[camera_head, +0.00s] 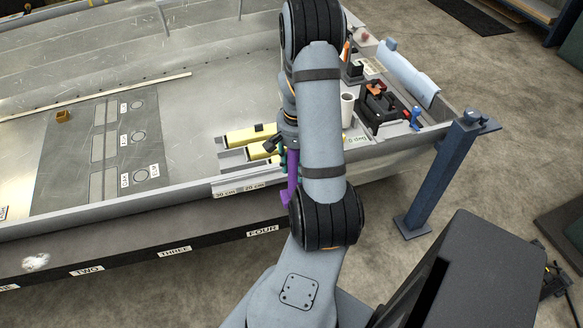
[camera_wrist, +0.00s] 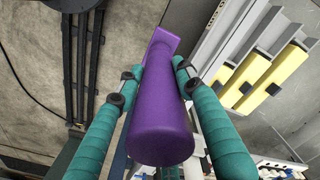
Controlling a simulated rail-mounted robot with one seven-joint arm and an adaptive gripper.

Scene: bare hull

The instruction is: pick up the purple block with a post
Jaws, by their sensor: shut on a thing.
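The purple block with a post (camera_head: 291,178) is in my gripper, beside my arm in the head view. In the wrist view the purple post (camera_wrist: 163,110) points toward the camera, with a flatter purple end (camera_wrist: 163,42) farther off. My gripper (camera_wrist: 152,82) has a teal finger on each side of the post and is shut on it. In the head view my gripper (camera_head: 283,157) is mostly hidden behind my arm. The block hangs near the hull's front edge, and I see no contact with anything below it.
Yellow bars (camera_head: 250,134) lie in grey channels just left of my gripper. A white cup (camera_head: 347,109) and a black-and-orange tool (camera_head: 380,107) stand to the right. A grey panel (camera_head: 103,150) with labelled cutouts lies at left. A blue post (camera_head: 440,180) stands outside the hull.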

